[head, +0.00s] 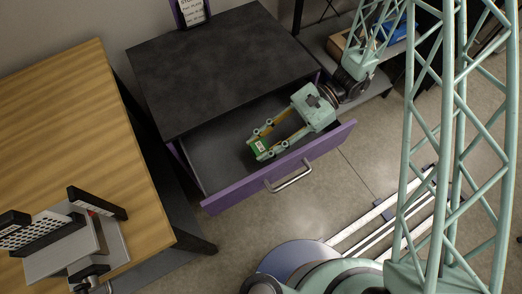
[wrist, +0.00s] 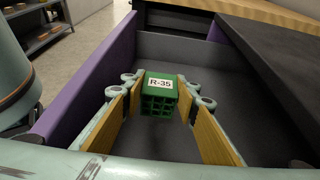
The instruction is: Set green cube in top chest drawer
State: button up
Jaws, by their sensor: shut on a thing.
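The green cube (wrist: 159,92) is a lattice block with a white "R-35" label on top. My gripper (wrist: 157,95) is shut on it, with a yellow-padded finger on each side. In the head view the cube (head: 261,148) sits at the tips of my gripper (head: 266,142), inside the outline of the open top drawer (head: 215,160). The drawer has a grey inside, purple sides and front, and a silver handle. In the wrist view the drawer floor (wrist: 150,135) lies below the cube. I cannot tell whether the cube touches it.
The dark chest top (head: 215,65) overhangs the drawer's back part. A wooden table (head: 70,140) with a grey device (head: 75,245) stands to the left. The drawer is otherwise empty where seen. A shelf with boxes stands at the upper right.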

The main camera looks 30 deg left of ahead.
aim_at(261, 151)
jog(key=shift+f+b, duration=0.4)
jog(key=shift+f, duration=1.45)
jog(key=shift+f, duration=0.15)
jog(key=o, duration=0.8)
jog(key=shift+o, duration=0.2)
jog(key=shift+r, duration=0.2)
jog(key=shift+p+v, duration=0.95)
jog(key=shift+v, duration=5.05)
jog(key=shift+f, duration=0.1)
